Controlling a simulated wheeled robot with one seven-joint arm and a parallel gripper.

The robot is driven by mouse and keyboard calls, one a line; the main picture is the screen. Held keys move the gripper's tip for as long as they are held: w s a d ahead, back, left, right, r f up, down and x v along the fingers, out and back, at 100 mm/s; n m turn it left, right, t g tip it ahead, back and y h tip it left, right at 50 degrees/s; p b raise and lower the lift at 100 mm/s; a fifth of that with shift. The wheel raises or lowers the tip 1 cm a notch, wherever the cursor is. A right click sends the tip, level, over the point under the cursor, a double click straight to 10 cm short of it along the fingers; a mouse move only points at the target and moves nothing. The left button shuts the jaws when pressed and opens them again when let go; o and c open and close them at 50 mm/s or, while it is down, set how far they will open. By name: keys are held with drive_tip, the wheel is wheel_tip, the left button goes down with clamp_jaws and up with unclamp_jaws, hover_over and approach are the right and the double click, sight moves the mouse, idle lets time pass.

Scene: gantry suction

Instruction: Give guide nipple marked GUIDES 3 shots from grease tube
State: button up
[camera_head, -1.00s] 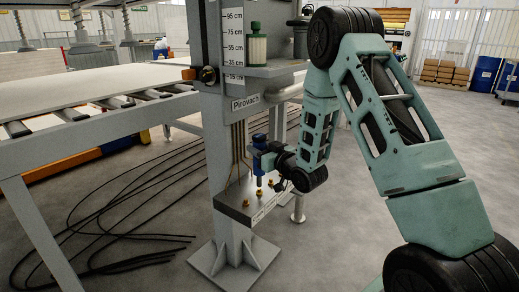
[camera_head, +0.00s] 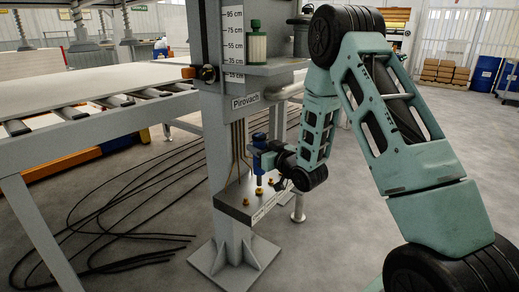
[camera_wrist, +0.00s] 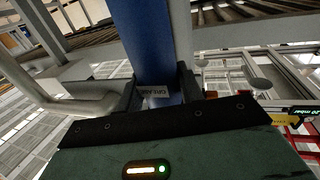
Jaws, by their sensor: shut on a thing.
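A blue grease tube (camera_head: 258,145) is held upright between the fingers of my gripper (camera_head: 262,157). The gripper is shut on it. The tube's lower end is over the middle brass nipple (camera_head: 259,191) on the grey block (camera_head: 236,207); I cannot tell whether they touch. Another brass nipple (camera_head: 246,202) sits in front of it, and a third is partly hidden behind it. Lettering on the block's front edge is too small to read. In the wrist view the blue tube (camera_wrist: 158,45) runs between the dark fingers, with a small label on it.
A grey column (camera_head: 212,120) marked "Pirovach" rises behind the block, with thin pipes down its face. A shelf (camera_head: 270,68) above carries a green-capped canister (camera_head: 257,42). A roller table (camera_head: 90,110) stands left. Black cables (camera_head: 110,215) lie on the floor.

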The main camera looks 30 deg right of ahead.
sight(259, 135)
drive_tip(key=shift+r, duration=0.3)
drive_tip(key=shift+r+p, duration=1.75)
drive_tip(key=shift+r, duration=0.7)
